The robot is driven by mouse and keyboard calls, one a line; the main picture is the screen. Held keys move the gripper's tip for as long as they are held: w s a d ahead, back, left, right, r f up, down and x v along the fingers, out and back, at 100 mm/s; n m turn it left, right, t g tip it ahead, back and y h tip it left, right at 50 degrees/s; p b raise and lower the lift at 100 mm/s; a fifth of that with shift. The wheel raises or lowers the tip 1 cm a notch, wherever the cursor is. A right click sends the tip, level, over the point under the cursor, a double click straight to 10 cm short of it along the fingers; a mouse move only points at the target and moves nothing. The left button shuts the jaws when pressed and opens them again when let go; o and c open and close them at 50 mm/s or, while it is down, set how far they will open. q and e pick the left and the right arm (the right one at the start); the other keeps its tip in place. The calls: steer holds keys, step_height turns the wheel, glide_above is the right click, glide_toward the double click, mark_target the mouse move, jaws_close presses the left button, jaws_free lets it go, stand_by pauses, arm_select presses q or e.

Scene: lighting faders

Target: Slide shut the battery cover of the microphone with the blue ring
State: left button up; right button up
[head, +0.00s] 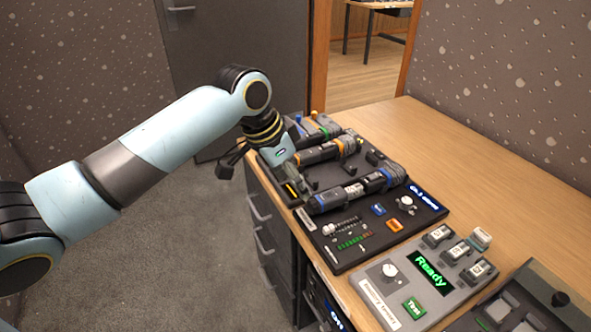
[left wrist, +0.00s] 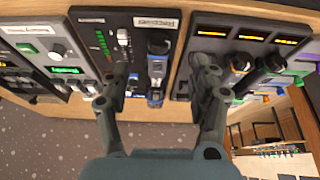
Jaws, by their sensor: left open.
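The microphone with the blue ring (head: 375,183) lies in the nearest cradle of the dark receiver board, its dark body pointing left. My left gripper (head: 302,197) is open at the left end of this microphone, over the board's edge. In the left wrist view the microphone (left wrist: 158,62) runs lengthwise between the two spread fingers of my left gripper (left wrist: 161,75), with a gap on each side. A pale patch shows on its body in the head view, but I cannot make out the battery cover's position. My right gripper is not in view.
A microphone with an orange ring (head: 325,152) and one with a green ring lie behind on a charger. The receiver board (head: 350,262) has knobs and lit meters. A grey memory console (head: 425,300) stands in front. The wooden desk (head: 470,180) is clear at the right.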

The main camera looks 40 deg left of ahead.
mark_target(310, 202)
arm_select(q)
steer(key=x, duration=0.5)
steer(key=b+x, duration=0.1)
steer(key=x, duration=0.4)
steer(key=shift+w+d+r+b, duration=0.1)
steer(key=shift+w+d+b, duration=0.1)
steer(key=shift+w+b, duration=0.1)
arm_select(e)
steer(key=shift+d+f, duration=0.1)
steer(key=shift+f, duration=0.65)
arm_select(q)
steer(key=c, duration=1.1)
steer(key=o, duration=1.1)
